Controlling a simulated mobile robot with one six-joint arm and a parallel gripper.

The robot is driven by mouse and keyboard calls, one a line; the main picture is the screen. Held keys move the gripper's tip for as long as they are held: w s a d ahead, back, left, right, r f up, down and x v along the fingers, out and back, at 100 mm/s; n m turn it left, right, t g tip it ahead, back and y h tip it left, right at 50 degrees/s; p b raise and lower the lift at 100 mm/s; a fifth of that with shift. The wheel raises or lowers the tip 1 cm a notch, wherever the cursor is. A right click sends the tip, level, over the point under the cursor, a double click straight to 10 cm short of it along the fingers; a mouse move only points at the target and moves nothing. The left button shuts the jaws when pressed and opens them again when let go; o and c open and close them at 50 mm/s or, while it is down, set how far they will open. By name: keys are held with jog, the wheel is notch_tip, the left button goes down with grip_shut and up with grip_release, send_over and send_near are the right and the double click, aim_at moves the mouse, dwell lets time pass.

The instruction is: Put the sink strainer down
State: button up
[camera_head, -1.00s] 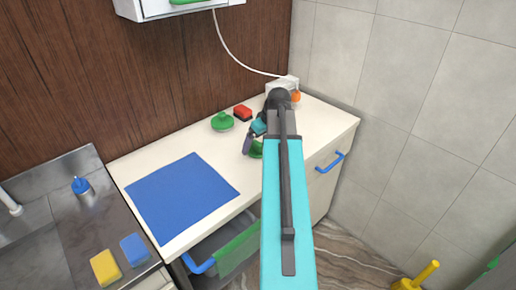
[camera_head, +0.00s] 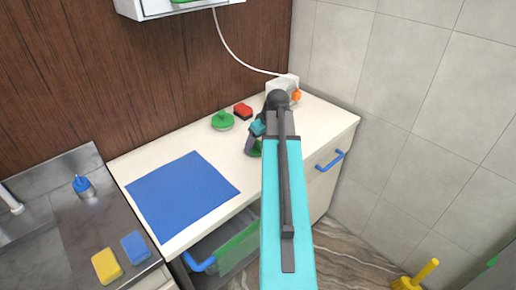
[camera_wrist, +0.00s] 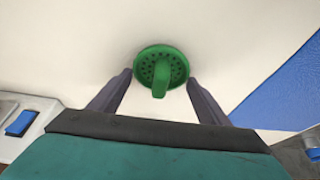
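The sink strainer (camera_wrist: 176,68) is a round green disc with small holes and a raised tab. In the wrist view it sits between the two dark fingertips of my gripper (camera_wrist: 160,76), which meet its rim on the left and right. My gripper (camera_head: 252,144) appears shut on the rim. In the head view the gripper is low over the counter's right half, and only a bit of the strainer (camera_head: 256,151) shows beside a finger. I cannot tell whether the strainer touches the counter.
A blue mat (camera_head: 182,195) lies on the counter (camera_head: 150,165). A green knobbed item (camera_head: 222,121) and a red sponge-like block (camera_head: 243,111) stand behind the gripper. A white box (camera_head: 283,84) is in the back corner. An open drawer (camera_head: 205,263) juts out below.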

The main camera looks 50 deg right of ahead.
aim_at(258, 141)
jog(key=c, duration=0.3)
jog(key=shift+c, duration=0.2)
jog(key=shift+r, duration=0.15)
jog(key=shift+r+b, duration=0.65)
jog(key=shift+r, duration=0.95)
jog(key=s+a, duration=0.2)
jog(key=s+a+b, duration=0.1)
jog(key=s+a, duration=0.1)
jog(key=s, duration=0.1)
jog(key=s+a+b, duration=0.1)
jog(key=s+a, duration=0.2)
jog(key=shift+r, duration=0.4)
jog(key=shift+s+a, duration=0.1)
jog(key=shift+b, duration=0.95)
jog(key=shift+s+a+b, duration=0.2)
jog(key=shift+s+b, duration=0.05)
jog(key=shift+b, duration=0.95)
